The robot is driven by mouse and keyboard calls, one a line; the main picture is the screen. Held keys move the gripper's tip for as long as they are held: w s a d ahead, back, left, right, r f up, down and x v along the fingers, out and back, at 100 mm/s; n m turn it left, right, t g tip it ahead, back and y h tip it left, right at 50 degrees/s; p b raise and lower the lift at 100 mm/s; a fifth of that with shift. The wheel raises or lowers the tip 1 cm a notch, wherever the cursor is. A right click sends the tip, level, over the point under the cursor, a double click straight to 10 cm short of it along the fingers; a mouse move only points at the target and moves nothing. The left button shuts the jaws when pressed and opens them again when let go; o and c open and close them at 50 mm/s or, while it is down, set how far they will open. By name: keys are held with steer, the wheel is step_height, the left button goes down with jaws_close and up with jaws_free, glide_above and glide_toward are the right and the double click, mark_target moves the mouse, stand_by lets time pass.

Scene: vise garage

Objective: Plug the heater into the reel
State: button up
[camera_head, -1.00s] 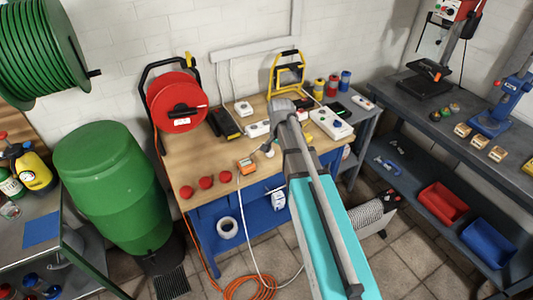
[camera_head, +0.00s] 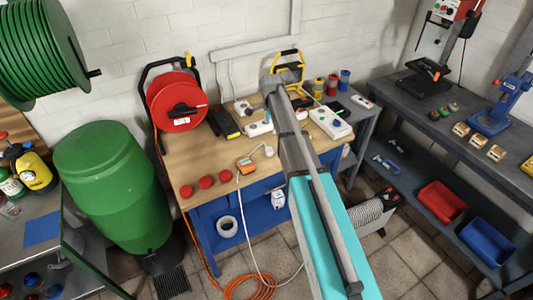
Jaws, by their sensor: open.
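The red cable reel (camera_head: 178,98) stands upright at the back left of the workbench, with a small white panel low on its face. A white plug (camera_head: 268,152) lies on the bench, with a white cable running from its area over the front edge to the floor. The ribbed white heater (camera_head: 366,213) stands on the floor right of the bench, partly hidden by my arm.
A black case (camera_head: 224,122), white power strips (camera_head: 330,122) and a yellow work lamp (camera_head: 288,68) crowd the back. Orange cable (camera_head: 250,288) coils on the floor.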

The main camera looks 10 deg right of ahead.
mark_target(270, 149)
steer(key=shift+f, duration=0.1)
step_height(270, 149, down, 8)
steer(key=b, duration=0.8)
steer(key=shift+f+b, duration=0.25)
steer(key=shift+b, duration=0.05)
steer(key=shift+f+b, duration=2.55)
steer(key=shift+b, duration=0.05)
steer(key=shift+c, duration=0.3)
steer(key=c, duration=1.1)
